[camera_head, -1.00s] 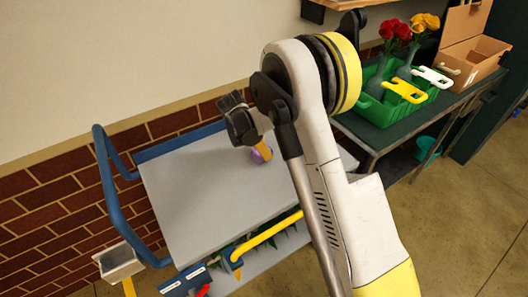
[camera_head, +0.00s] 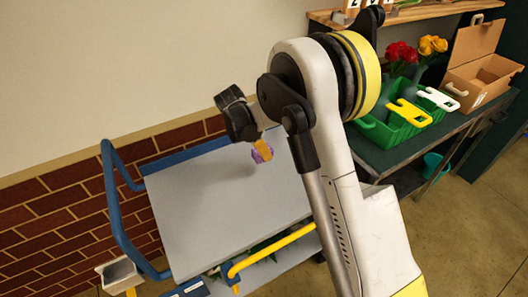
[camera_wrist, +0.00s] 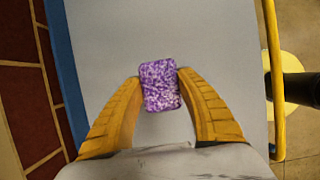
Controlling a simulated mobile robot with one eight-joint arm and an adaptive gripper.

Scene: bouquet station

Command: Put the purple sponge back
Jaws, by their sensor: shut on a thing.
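The purple speckled sponge (camera_wrist: 160,86) is between the two yellow fingers of my gripper (camera_wrist: 160,90) in the wrist view, one finger against each side. In the head view, the sponge (camera_head: 262,151) shows beside the yellow fingertip over the right part of the blue-framed trolley's grey top (camera_head: 215,215). My gripper (camera_head: 262,148) is shut on it. The sponge appears to be a little above the top, though the exact gap is hard to judge.
The grey top is otherwise bare. A small grey bin (camera_head: 121,273) hangs at the trolley's left. On a bench at right stand a green crate (camera_head: 393,132) with red and yellow flowers and an open cardboard box (camera_head: 485,80). A brick wall (camera_head: 50,205) is behind.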

